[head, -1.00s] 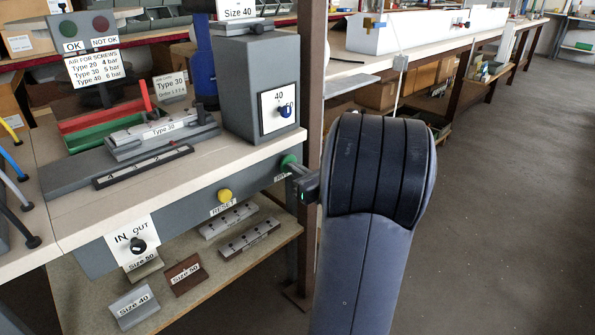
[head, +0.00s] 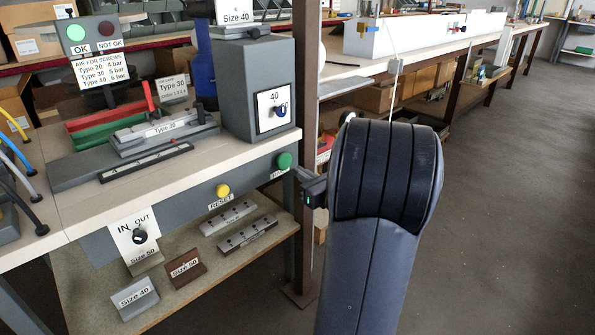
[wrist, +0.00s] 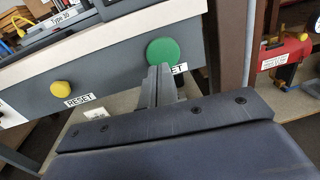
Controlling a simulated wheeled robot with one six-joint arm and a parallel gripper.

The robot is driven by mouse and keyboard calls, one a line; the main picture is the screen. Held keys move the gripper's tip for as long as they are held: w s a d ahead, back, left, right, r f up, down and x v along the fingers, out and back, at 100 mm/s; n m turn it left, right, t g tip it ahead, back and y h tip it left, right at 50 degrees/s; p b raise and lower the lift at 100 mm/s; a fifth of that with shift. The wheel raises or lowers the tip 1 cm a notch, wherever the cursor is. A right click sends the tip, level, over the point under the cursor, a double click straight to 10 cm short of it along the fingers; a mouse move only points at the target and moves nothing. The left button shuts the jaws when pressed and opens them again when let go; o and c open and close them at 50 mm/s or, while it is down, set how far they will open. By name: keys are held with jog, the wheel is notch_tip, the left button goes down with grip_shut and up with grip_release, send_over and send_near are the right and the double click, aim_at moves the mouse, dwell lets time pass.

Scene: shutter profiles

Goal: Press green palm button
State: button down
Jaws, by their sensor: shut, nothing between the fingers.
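The green palm button (head: 284,160) is on the grey front panel under the bench top, at the panel's right end. In the wrist view the green button (wrist: 162,50) is a large round disc just beyond my fingertips. My gripper (head: 299,172) is shut and empty, its fingertips just right of the button and slightly below it. In the wrist view my gripper (wrist: 160,70) has its two fingers together, their tips overlapping the button's lower edge. In the head view a small gap shows between the tips and the button.
A yellow button (head: 223,190) marked RESET and a black IN/OUT switch (head: 140,236) are on the same panel. A brown post (head: 306,120) stands close beside my gripper. The OK lamp (head: 76,32) is bright green. The aisle floor at right is clear.

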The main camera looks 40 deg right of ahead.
jog(key=s+p, duration=0.1)
jog(key=s, duration=0.7)
jog(key=shift+s+p, duration=0.3)
jog(key=shift+p, duration=0.1)
jog(key=shift+f, duration=0.1)
dwell(0.5)
